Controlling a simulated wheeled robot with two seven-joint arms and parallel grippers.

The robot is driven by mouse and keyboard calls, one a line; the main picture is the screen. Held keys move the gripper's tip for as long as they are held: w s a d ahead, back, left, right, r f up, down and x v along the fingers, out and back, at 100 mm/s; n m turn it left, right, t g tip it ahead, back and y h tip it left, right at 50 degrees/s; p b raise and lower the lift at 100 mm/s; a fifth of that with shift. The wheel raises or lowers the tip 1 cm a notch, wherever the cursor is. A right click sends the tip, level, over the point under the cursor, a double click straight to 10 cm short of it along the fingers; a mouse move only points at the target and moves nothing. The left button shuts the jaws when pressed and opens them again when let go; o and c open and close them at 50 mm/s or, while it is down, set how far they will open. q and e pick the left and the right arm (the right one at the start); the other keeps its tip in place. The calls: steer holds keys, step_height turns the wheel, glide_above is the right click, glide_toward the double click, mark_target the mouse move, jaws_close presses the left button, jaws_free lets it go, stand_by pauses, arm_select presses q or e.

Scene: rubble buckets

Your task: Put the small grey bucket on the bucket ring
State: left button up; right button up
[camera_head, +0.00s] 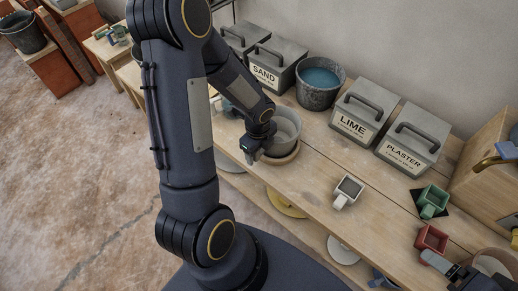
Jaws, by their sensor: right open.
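The small grey bucket (287,124) is upright on the work table, at or just over the round tan bucket ring (285,160). Only the ring's front edge shows, so I cannot tell whether the bucket rests fully on it. My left gripper (251,156) points down at the bucket's near left side, and its arm hides part of the bucket. I cannot tell whether its fingers grip the bucket. My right gripper (434,262) is open at the lower right, beside a red cup (431,239).
Grey boxes marked SAND (270,71), LIME (362,110) and PLASTER (411,140) stand along the wall. A dark bucket of blue water (319,84) is behind the grey bucket. A white square cup (348,189) and a green cup (433,201) stand to the right.

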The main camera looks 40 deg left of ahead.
arm_select(q)
steer(key=shift+o, duration=0.7)
steer(key=shift+r, duration=0.3)
step_height(320, 180, up, 11)
steer(key=shift+s+r+p, duration=0.15)
steer(key=shift+p, duration=0.65)
steer(key=s+d+r+n+t+h, duration=0.2)
steer(key=s+d+r+n, duration=0.2)
steer(key=n, duration=0.6)
steer(key=s+d+r+n+t+h, duration=0.1)
steer(key=s+d+r+n+t, duration=0.2)
steer(key=s+r+n, duration=0.5)
steer(key=s+d+n, duration=0.1)
steer(key=n, duration=0.1)
steer(key=shift+n+h, duration=0.4)
